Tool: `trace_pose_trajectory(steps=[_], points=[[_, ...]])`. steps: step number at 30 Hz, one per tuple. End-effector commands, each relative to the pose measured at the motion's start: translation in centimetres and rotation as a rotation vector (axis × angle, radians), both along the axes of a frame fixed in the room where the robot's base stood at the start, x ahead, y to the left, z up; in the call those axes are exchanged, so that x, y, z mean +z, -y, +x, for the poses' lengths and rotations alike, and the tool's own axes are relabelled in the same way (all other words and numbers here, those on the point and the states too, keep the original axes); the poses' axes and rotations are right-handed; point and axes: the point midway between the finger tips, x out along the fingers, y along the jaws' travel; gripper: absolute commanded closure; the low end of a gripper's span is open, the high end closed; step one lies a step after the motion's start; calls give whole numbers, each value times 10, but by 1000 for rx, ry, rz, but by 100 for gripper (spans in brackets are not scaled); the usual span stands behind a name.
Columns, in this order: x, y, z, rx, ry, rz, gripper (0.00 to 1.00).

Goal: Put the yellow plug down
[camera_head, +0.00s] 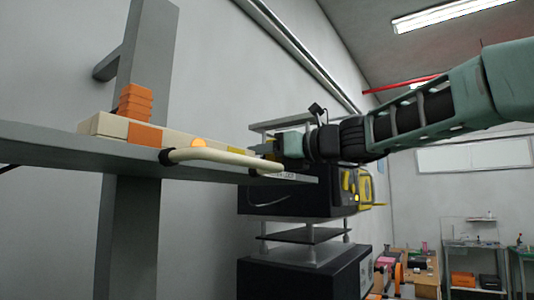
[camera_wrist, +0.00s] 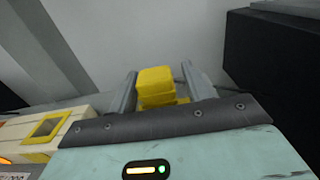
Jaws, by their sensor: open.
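The yellow plug (camera_wrist: 155,85) shows in the wrist view as a blocky yellow piece between the two grey fingers of my gripper (camera_wrist: 159,70). The fingers are open, one on each side of it, and whether either touches it is hard to tell. Its lower part is hidden behind the gripper's dark front edge. In the head view my gripper (camera_head: 262,150) is at the right end of the grey shelf (camera_head: 65,148), and the plug is too small to make out clearly there. What the plug rests on is not clear.
A yellow-framed slot (camera_wrist: 47,128) shows left in the wrist view. Black equipment with yellow parts (camera_head: 300,200) stands below and behind my gripper.

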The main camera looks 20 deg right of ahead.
Motion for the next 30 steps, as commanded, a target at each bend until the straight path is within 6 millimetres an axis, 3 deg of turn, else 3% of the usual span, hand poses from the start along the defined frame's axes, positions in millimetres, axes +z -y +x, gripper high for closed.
trace_pose_trajectory(steps=[18, 30], points=[[-1, 64, -88, -1, 2, -1, 51], [1, 71, -98, 0, 0, 0, 51]])
